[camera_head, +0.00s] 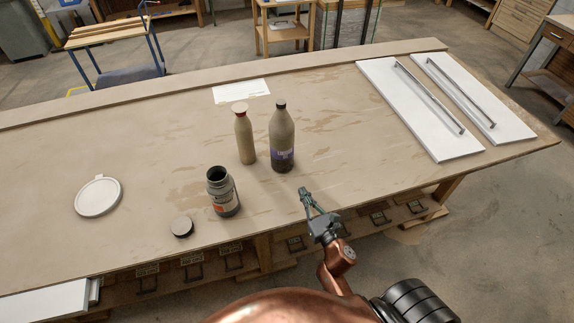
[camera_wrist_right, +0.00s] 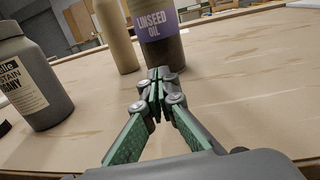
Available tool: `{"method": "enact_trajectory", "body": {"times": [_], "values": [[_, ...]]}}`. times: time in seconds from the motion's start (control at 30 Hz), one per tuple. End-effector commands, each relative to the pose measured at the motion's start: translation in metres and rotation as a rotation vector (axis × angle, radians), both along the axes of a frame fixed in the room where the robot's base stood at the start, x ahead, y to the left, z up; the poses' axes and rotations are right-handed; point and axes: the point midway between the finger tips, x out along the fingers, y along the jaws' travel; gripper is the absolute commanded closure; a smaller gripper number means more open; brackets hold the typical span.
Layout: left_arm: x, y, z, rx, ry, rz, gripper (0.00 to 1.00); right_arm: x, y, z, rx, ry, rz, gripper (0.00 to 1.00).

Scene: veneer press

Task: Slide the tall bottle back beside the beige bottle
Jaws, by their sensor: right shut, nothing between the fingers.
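The tall bottle (camera_head: 282,138), dark-capped with a purple linseed oil label, stands upright on the workbench. It also shows in the right wrist view (camera_wrist_right: 162,30), just beyond the fingertips. The beige bottle (camera_head: 244,136) stands upright just left of it, a small gap between them; its lower part also shows in the right wrist view (camera_wrist_right: 117,38). My right gripper (camera_head: 306,192) is shut and empty, near the bench's front edge, in front and to the right of the tall bottle. Whether the fingertips (camera_wrist_right: 158,75) touch the bottle I cannot tell. My left gripper is not in view.
An open grey stain jar (camera_head: 222,192) stands nearer the front, with its dark lid (camera_head: 182,227) beside it. A white round lid (camera_head: 98,197) lies at left. White panels with metal handles (camera_head: 420,108) lie at right. A paper sheet (camera_head: 241,91) lies behind the bottles.

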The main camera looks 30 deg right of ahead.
Motion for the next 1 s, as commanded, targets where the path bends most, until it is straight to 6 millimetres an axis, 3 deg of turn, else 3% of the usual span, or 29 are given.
{"method": "enact_trajectory", "body": {"times": [0.1, 0.27, 0.37, 0.5, 0.7, 1.0], "values": [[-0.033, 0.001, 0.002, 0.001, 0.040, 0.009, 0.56, 0.022, -0.002, 0.003, 0.001, -0.003, 0.002, 1.00], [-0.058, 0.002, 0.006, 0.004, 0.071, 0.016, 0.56, 0.055, -0.007, 0.003, 0.000, -0.003, 0.000, 1.00], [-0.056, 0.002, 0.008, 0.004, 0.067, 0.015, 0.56, 0.076, -0.009, 0.003, 0.001, -0.003, -0.001, 1.00], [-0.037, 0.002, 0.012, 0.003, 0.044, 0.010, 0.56, 0.099, -0.013, 0.002, 0.001, -0.001, -0.003, 1.00], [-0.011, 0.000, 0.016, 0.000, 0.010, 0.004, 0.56, 0.120, -0.015, 0.001, 0.002, 0.000, -0.003, 1.00], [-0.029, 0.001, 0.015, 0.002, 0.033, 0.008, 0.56, 0.126, -0.016, 0.000, 0.000, 0.001, -0.003, 1.00]]}}
